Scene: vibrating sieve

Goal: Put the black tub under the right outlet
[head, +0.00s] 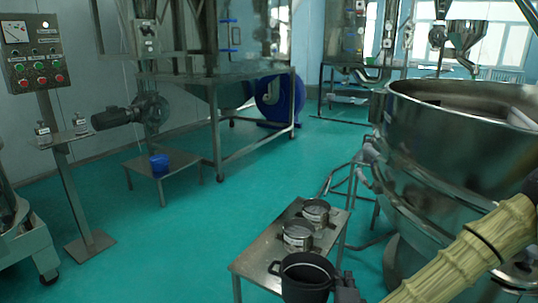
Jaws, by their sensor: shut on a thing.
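The black tub (305,279) is at the bottom centre of the head view, at the near end of a small steel table. It looks upright, with its open top showing. My gripper (343,287) is at the tub's right side and shut on it. The lower part of the gripper is cut off by the picture edge. I cannot tell whether the tub touches the table or is just above it. The large round steel sieve (440,150) stands at the right. A spout-like part (372,165) shows on its left side; the right outlet cannot be made out.
Two round steel sieve pans (298,237) stand on the small table (262,254) behind the tub. My sleeved arm crosses the lower right, in front of the sieve. A blue cup (159,164) is on a low stand at the left. The green floor left of the table is clear.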

